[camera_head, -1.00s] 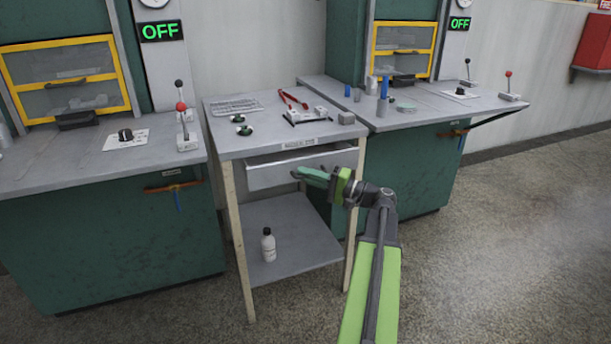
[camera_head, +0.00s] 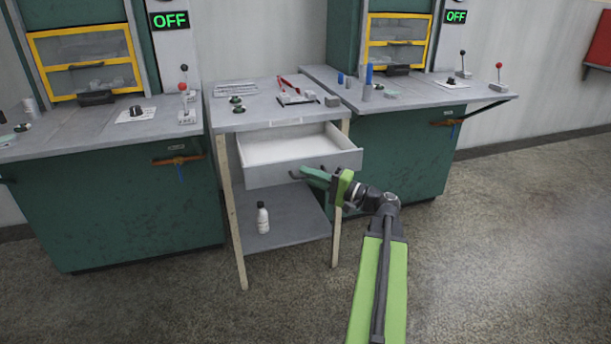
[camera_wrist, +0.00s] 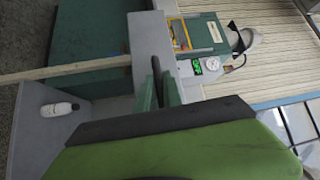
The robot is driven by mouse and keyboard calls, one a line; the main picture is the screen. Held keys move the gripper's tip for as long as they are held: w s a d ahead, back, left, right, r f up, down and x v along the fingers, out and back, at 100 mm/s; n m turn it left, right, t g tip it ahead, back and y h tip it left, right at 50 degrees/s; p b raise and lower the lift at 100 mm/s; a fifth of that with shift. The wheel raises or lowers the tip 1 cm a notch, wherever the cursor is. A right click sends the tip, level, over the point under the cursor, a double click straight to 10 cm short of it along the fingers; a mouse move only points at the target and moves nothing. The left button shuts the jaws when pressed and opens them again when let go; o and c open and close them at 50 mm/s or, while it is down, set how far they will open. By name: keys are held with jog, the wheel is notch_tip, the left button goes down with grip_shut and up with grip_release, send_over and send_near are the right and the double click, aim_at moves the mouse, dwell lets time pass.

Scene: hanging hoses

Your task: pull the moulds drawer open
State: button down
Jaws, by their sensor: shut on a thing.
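The drawer (camera_head: 265,177) under the small work table's top is pulled out, and its pale inside looks empty. Its grey front also shows in the wrist view (camera_wrist: 148,33). My gripper (camera_head: 304,173) is at the drawer front, with its green fingers shut on the dark bar handle (camera_wrist: 156,70). The wrist view shows the handle between the two fingers (camera_wrist: 160,92). The fingers and arm hide most of the handle in the head view.
The table top (camera_head: 225,117) holds red-handled tongs and small parts. A white bottle (camera_head: 263,217) stands on the lower shelf (camera_head: 300,229). Green machine benches (camera_head: 110,225) flank the table. Open floor (camera_head: 500,240) lies to the right and in front.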

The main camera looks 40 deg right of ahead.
jog(key=shift+d, duration=0.15)
jog(key=c, duration=1.8)
grip_release()
jog(key=shift+w+a, duration=0.1)
jog(key=shift+a, duration=0.1)
jog(key=b+v, duration=0.2)
jog(key=v, duration=1.5)
jog(key=shift+d+f, duration=0.1)
jog(key=shift+d, duration=0.05)
